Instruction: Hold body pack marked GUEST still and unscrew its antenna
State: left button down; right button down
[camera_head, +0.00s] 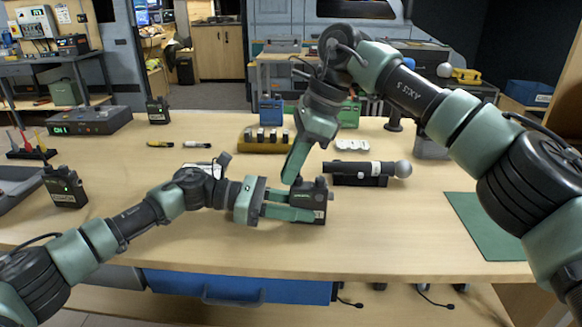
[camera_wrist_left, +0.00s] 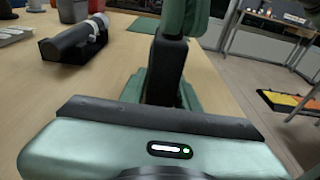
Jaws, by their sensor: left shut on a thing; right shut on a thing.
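The black body pack (camera_head: 313,195) stands on the table near the front middle, a small white label low on its side; I cannot read the name. It also shows as a dark block in the left wrist view (camera_wrist_left: 166,66). My left gripper (camera_head: 308,206) comes in from the left, low over the table, shut on the pack. My right gripper (camera_head: 293,178) reaches down from above, shut at the top of the pack where the antenna would be. The antenna is hidden by its fingers. The right gripper's green finger (camera_wrist_left: 184,20) shows above the pack in the left wrist view.
A handheld microphone (camera_head: 365,169) lies on a dark stand behind the pack. Another body pack (camera_head: 65,188) stands at left, a third (camera_head: 158,110) farther back. A yellow battery holder (camera_head: 262,145) is behind. A green mat (camera_head: 490,225) lies at right; the front middle table is clear.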

jog(key=shift+d+n+g, duration=0.1)
jog(key=shift+n+g, duration=0.2)
jog(key=shift+n, duration=0.5)
jog(key=shift+s, duration=0.1)
jog(key=n, duration=0.2)
jog(key=n+g, duration=0.1)
jog(key=n, duration=0.1)
jog(key=shift+s+d+h, duration=0.1)
jog(key=shift+s+h, duration=0.1)
jog(key=shift+h, duration=0.2)
jog(key=c, duration=1.7)
grip_release()
jog(key=m, duration=0.2)
jog(key=m+t, duration=0.1)
jog(key=m, duration=0.1)
jog(key=shift+w+a+y, duration=0.2)
jog(key=shift+y, duration=0.1)
